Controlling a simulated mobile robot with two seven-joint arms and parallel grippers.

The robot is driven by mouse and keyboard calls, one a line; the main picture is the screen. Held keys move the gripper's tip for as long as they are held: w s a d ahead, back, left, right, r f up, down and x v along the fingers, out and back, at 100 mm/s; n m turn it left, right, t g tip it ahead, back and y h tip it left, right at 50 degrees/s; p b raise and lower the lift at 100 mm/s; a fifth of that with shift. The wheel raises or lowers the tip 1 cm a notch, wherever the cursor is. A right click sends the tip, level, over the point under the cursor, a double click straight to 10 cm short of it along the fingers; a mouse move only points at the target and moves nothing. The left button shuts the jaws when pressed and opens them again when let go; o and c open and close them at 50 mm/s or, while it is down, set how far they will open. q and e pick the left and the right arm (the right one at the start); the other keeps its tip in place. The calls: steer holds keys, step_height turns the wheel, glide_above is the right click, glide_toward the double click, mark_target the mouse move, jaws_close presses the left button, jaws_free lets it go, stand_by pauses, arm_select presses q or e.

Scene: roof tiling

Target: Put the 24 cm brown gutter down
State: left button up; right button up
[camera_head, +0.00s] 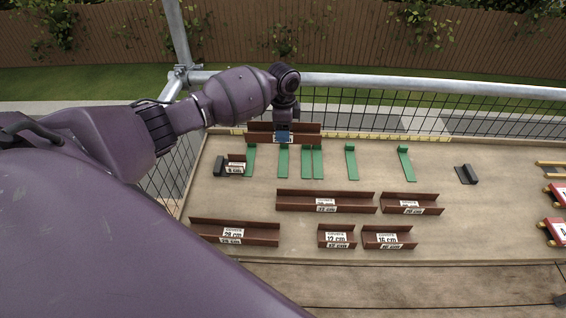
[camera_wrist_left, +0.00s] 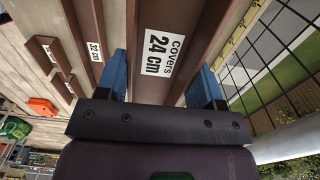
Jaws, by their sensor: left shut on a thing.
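The 24 cm brown gutter (camera_head: 308,132) is near the back edge of the deck, at the far ends of the green brackets (camera_head: 283,162). My left gripper (camera_head: 283,137) is shut on it near its middle. In the left wrist view the gutter (camera_wrist_left: 158,50) lies between the blue fingers of my gripper (camera_wrist_left: 160,88), with its "covers 24 cm" label facing the camera. I cannot tell whether the gutter touches the brackets or hangs just above them. My right gripper is not in view.
A short gutter (camera_head: 236,168) lies beside a black block (camera_head: 219,166) at the left; another black block (camera_head: 466,174) is at the right. Several brown gutters lie nearer, including a 32 cm one (camera_head: 300,200). A mesh guardrail (camera_head: 420,84) runs behind.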

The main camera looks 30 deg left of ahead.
arm_select(q)
step_height(320, 180, down, 4)
steer(key=shift+r, duration=0.15)
steer(key=b, duration=0.6)
glide_above(283, 169)
step_height(283, 169, down, 5)
steer(key=shift+f, duration=0.1)
steer(key=shift+f+b, duration=0.5)
steer(key=shift+f, duration=0.15)
step_height(283, 169, down, 4)
steer(key=b, duration=0.3)
steer(key=shift+f, duration=0.3)
steer(key=shift+r, duration=0.2)
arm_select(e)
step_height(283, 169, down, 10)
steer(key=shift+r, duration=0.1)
arm_select(q)
steer(key=shift+f, duration=0.1)
